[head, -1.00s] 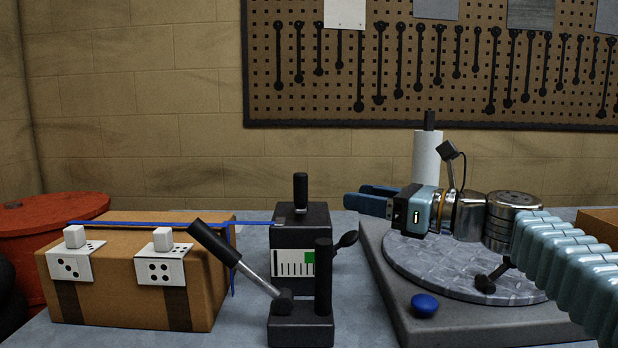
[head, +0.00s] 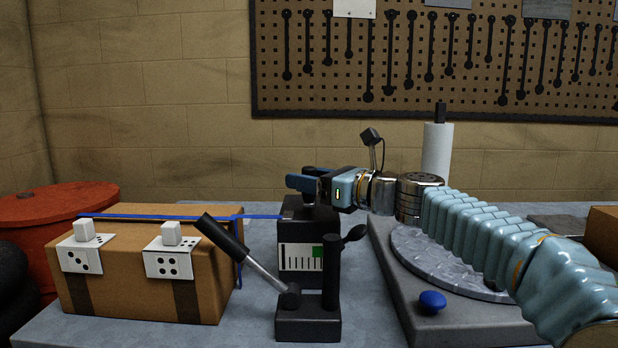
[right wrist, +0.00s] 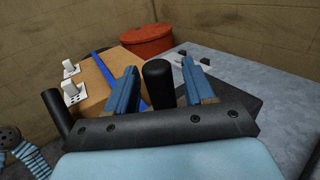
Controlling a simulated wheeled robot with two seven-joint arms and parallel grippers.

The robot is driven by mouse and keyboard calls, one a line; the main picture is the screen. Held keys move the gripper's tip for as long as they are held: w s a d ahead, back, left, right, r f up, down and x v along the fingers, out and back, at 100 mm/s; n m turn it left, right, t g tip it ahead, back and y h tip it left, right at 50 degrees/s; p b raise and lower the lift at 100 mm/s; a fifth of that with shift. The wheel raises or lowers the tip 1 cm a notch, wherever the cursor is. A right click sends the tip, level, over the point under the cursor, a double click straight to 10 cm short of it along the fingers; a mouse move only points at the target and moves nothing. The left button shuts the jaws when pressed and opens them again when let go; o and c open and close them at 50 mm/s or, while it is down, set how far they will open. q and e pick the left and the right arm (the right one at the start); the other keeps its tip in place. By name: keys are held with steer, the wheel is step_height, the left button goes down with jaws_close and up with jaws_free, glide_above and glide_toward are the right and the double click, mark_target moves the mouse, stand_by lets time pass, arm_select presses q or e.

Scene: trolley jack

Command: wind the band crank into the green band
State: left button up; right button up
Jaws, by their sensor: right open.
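A black box (head: 304,213) stands mid-table. Its white scale (head: 296,258) has black marks and a green band (head: 317,252) near the right end; I cannot make out a separate pointer. The band crank's upright black handle (right wrist: 158,84) rises from the box top. In the head view my right gripper mostly hides it. My right gripper (head: 304,182) is open above the box, coming from the right. In the right wrist view the handle stands between its two blue fingers (right wrist: 159,86), with gaps on both sides. My left gripper is out of view.
A blue strap (head: 185,217) runs from the box over a cardboard carton (head: 130,282) with white corner pieces. A black lever stand (head: 308,325) is in front. A grey base with a round plate and blue knob (head: 432,302) lies right. A red drum (head: 35,225) stands left.

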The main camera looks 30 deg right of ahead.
steer(key=shift+c, duration=0.5)
jaws_close()
